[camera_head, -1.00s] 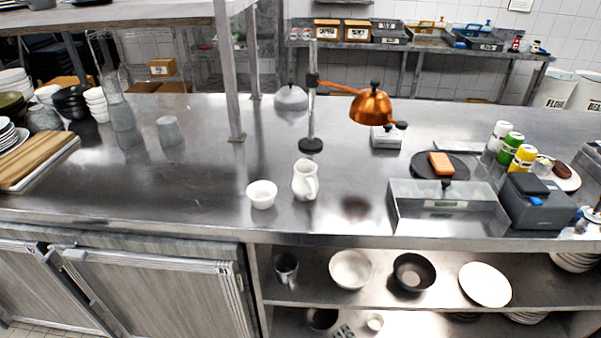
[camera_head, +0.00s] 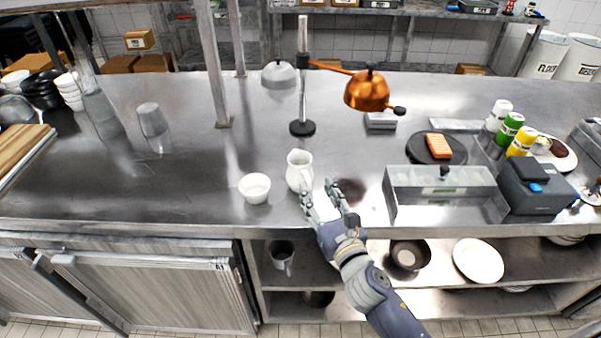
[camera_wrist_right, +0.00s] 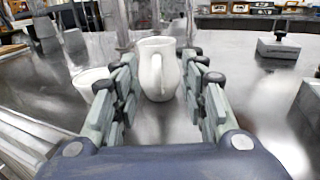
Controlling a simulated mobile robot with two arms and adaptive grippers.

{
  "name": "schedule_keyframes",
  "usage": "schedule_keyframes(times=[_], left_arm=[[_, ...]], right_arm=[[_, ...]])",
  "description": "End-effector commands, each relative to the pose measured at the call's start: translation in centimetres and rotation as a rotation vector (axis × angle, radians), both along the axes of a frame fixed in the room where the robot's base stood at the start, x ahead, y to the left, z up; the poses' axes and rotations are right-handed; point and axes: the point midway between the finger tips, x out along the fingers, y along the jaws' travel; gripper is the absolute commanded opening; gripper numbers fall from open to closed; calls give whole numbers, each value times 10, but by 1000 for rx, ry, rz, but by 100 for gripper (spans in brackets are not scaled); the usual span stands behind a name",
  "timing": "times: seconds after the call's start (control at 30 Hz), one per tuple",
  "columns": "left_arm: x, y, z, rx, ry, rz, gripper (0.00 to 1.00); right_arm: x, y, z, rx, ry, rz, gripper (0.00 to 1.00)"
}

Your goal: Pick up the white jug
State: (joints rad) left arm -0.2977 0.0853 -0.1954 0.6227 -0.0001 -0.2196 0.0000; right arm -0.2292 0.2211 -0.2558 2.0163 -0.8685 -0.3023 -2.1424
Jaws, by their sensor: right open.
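The white jug (camera_head: 298,168) stands upright on the steel counter, near its front edge and just right of a white bowl (camera_head: 254,188). My right gripper (camera_head: 324,194) is open at the counter's front edge, on the near right side of the jug. My left gripper is not in view.
A lamp with a copper shade (camera_head: 367,90) stands behind the jug. A clear-lidded container (camera_head: 442,190) is to the right. The white bowl sits close on the left. Shelves with dishes lie below.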

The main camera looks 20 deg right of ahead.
Motion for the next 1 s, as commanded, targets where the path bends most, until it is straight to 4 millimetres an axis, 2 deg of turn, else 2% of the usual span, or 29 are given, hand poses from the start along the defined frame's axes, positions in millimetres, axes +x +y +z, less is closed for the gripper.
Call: schedule_keyframes(times=[0.07,0.17,0.33,0.47,0.6,0.77,0.93,1.0], left_arm=[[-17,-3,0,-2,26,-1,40],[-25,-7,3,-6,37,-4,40],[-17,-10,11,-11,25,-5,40],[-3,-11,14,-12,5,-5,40],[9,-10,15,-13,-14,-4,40],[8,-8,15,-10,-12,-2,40],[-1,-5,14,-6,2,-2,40],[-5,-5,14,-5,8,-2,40]], right_arm=[[5,1,1,1,0,0,40],[13,2,1,4,1,-2,40],[37,8,0,5,1,-1,40],[51,8,0,3,0,0,40],[55,8,-2,2,2,0,40],[55,8,-2,2,2,0,40],[55,8,-2,3,2,0,2],[55,8,-2,3,2,0,0]])
